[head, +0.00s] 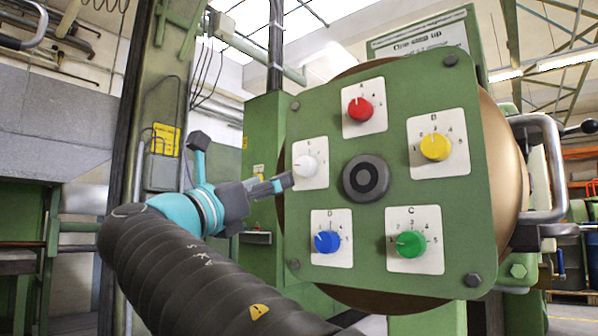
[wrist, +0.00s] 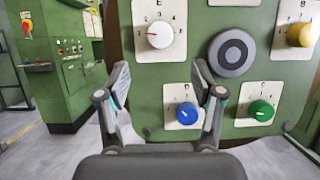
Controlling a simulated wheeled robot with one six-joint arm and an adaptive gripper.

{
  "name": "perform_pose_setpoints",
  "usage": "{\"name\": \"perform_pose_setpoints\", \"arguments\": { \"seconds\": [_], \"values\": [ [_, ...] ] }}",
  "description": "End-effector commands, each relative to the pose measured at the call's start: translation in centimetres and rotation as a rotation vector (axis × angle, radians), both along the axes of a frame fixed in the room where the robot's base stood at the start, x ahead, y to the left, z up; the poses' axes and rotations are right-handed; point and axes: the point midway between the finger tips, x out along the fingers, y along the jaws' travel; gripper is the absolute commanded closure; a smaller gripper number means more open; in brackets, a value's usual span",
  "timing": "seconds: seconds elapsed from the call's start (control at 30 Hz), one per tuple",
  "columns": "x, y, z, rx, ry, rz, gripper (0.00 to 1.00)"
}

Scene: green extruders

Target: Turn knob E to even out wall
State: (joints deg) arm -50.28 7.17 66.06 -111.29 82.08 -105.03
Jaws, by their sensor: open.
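Knob E is the white knob (head: 306,167) on a white plate at the left of the green panel (head: 400,290). It also shows at the top of the wrist view (wrist: 160,35), where its red pointer mark points left. My gripper (head: 283,183) is in front of the plate's lower part in the head view. In the wrist view my gripper (wrist: 161,67) has its two fingers spread apart with nothing between them. The knob appears above the gap between the fingertips, and I see no contact with it.
The panel also carries a red knob (head: 360,109), a yellow knob (head: 435,147), a green knob (head: 410,244) and a blue knob (head: 327,242) around a dark round hub (head: 366,178). A metal handle (head: 548,170) stands at the right. Green cabinets (wrist: 65,60) are at the left.

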Motion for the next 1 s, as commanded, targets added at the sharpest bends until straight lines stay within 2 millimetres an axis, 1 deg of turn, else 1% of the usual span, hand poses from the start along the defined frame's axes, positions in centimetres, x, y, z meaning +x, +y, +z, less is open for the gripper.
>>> {"name": "perform_pose_setpoints", "arguments": {
  "seconds": [0.03, 0.3, 0.5, 0.7, 0.93, 0.97, 1.0],
  "values": [
    [0.8, -0.7, 0.4, 0.002, 0.0, -0.005, 0.33],
    [4.4, -3.5, 2.2, 0.002, 0.001, -0.003, 0.33],
    [6.2, -4.8, 3.2, 0.002, 0.001, -0.001, 0.33],
    [6.8, -5.4, 3.5, 0.003, 0.0, 0.001, 0.33],
    [6.8, -5.4, 3.5, 0.002, 0.001, 0.002, 0.33],
    [6.8, -5.4, 3.5, 0.002, 0.001, 0.002, 0.36],
    [6.8, -5.4, 3.5, 0.002, 0.001, 0.002, 0.46]
  ]
}}
